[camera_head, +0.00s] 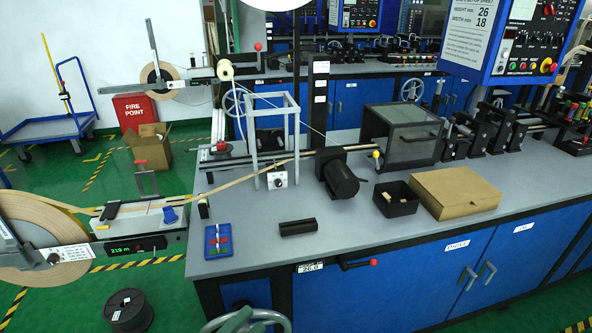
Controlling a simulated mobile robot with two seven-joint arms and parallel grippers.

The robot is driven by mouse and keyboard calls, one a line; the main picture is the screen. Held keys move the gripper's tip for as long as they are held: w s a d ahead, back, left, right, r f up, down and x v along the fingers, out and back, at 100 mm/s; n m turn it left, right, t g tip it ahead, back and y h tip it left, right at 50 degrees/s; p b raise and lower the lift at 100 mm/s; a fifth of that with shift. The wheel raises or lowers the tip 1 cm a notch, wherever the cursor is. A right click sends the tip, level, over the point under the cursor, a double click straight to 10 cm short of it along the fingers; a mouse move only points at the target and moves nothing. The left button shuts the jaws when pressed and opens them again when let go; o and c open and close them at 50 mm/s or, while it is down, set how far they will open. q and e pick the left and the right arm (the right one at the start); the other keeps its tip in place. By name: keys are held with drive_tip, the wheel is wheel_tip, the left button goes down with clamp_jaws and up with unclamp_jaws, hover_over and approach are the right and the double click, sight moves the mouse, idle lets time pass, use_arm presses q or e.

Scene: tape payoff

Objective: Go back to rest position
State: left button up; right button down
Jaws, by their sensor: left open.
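Neither of my grippers can be made out in the head view. A large tan tape reel (35,235) stands at the left edge, partly cut off. Its tape runs over a grey guide unit (145,228) with a green "219 m" display. The tape then rises to the right past a light metal frame (273,130) on the grey workbench (370,230). A blue tray (218,240) with red and green items lies near the bench's left end.
A black open bin (396,199) and a brown cardboard box (455,191) sit right of a black motor (341,179). A handwheel (245,320) shows at the bottom edge. A black spool (128,310) stands on the green floor. The bench's front strip is mostly clear.

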use_arm(q)
drive_tip(key=s+a+f+n+y, duration=0.3)
drive_tip(key=a+f+n+y, duration=0.1)
drive_tip(key=f+n, duration=0.25)
drive_tip(key=s+a+f+n+y, duration=0.3)
drive_tip(key=f+n+y, duration=0.25)
drive_tip(key=n, duration=0.25)
drive_tip(key=s+a+f+n+g+y, duration=0.1)
drive_tip(key=s+a+f+n+g, duration=0.1)
drive_tip(key=s, duration=0.5)
drive_tip(key=s+a+f+n+g+y+p, duration=0.1)
drive_tip(key=s+a+f+n+g, duration=0.1)
drive_tip(key=s+f+n+g, duration=0.2)
drive_tip(key=s+f+n, duration=0.2)
drive_tip(key=s+f, duration=0.2)
drive_tip(key=f, duration=0.1)
drive_tip(key=shift+s+a+g, duration=0.15)
drive_tip(key=shift+s+g, duration=0.05)
drive_tip(key=shift+g, duration=0.1)
use_arm(e)
drive_tip(key=shift+w+r, duration=0.75)
drive_tip(key=shift+r, duration=0.15)
use_arm(q)
drive_tip(key=shift+n, duration=0.25)
